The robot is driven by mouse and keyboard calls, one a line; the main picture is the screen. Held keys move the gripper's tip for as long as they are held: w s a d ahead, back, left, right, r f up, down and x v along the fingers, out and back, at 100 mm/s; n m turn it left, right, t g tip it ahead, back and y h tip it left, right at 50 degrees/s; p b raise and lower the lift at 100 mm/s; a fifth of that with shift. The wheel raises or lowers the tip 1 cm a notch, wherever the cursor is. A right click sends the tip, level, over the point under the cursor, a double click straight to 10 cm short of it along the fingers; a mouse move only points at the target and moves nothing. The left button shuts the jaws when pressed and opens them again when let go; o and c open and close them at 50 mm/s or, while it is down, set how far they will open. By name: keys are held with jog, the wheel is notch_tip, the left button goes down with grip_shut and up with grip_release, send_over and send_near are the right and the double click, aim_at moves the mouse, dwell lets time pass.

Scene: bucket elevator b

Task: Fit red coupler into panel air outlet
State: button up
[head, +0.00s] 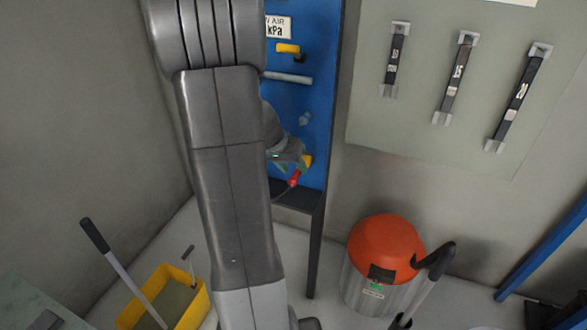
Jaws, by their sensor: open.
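The red coupler (294,179) is a small red piece low on the blue panel (320,105), just below a small yellow part (307,161). A dark hose runs from it down to the left. I cannot tell if the coupler is seated in an outlet; the air outlet itself is not clear. My gripper (289,154) is open, in front of the panel just above the coupler. It is partly hidden behind my arm, and its fingertips are too small to make out. I cannot tell whether it touches the coupler.
A yellow-handled valve (288,48) and a grey bar (290,78) are higher on the panel. A dark ledge (300,197) is below. An orange-topped vacuum (386,250) stands right, a yellow bucket (170,300) left.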

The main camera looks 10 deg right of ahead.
jog(key=shift+x, duration=0.8)
jog(key=shift+s, duration=0.2)
jog(key=shift+c, duration=0.4)
jog(key=shift+w, duration=0.1)
grip_shut()
jog(key=shift+s+a+b, duration=0.45)
jog(key=shift+s+b, duration=0.15)
jog(key=shift+b, duration=0.05)
jog(key=shift+s+a+b, duration=0.5)
jog(key=shift+s, duration=0.25)
jog(key=shift+s+a+b, duration=0.5)
jog(key=shift+s+a, duration=0.05)
jog(key=shift+s, duration=0.25)
